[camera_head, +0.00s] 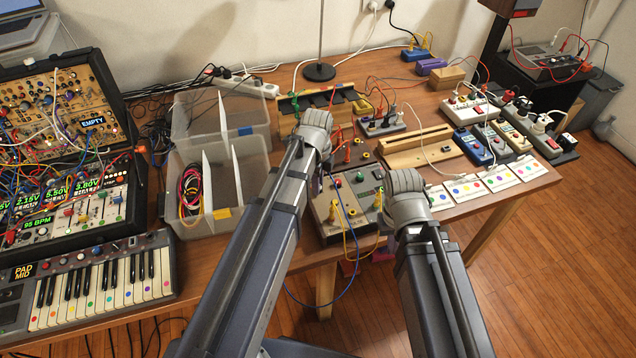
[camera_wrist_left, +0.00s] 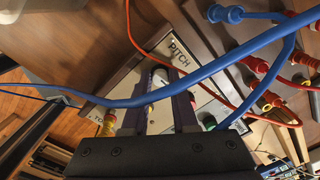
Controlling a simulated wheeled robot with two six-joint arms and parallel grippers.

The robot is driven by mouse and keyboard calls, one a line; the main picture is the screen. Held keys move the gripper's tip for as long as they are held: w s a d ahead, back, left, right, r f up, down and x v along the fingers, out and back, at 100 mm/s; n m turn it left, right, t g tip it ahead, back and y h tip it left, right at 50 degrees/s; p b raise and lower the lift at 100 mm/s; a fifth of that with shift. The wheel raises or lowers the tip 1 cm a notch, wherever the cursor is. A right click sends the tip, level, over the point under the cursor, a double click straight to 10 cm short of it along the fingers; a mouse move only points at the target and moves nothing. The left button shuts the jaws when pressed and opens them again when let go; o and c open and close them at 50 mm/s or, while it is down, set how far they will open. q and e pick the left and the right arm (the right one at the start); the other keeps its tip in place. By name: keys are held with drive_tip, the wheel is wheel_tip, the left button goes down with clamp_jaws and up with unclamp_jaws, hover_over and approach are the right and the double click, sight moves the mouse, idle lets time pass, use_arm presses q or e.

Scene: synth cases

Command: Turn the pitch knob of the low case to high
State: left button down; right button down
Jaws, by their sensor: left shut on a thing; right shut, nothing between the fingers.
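The low case (camera_head: 345,203) is a small grey box near the table's front edge, partly behind my arms in the head view. In the left wrist view its panel carries the word PITCH (camera_wrist_left: 178,49). Beside that word is a pale knob (camera_wrist_left: 158,80). My left gripper (camera_wrist_left: 159,100) is shut on this knob, one dark finger on each side. A blue cable crosses in front of the fingers and partly covers them. The knob's pointer cannot be made out. My right gripper (camera_head: 400,205) is shut and empty at the case's right side, its fingers mostly hidden.
Blue and yellow cables (camera_head: 352,238) hang over the case's front. A clear bin (camera_head: 190,222) with cables stands left, beyond it a keyboard (camera_head: 105,280) and a patch-panel case (camera_head: 62,112). Pale cards with coloured dots (camera_head: 498,178) and meters (camera_head: 473,146) lie right.

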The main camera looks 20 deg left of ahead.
use_arm(q)
drive_tip(key=m, duration=0.4)
drive_tip(key=shift+m, duration=2.6)
drive_tip(key=c, duration=0.7)
unclamp_jaws()
wheel_tip(320, 180, up, 8)
drive_tip(key=p, duration=0.8)
drive_tip(key=shift+a, duration=0.15)
drive_tip(key=shift+f, duration=0.1)
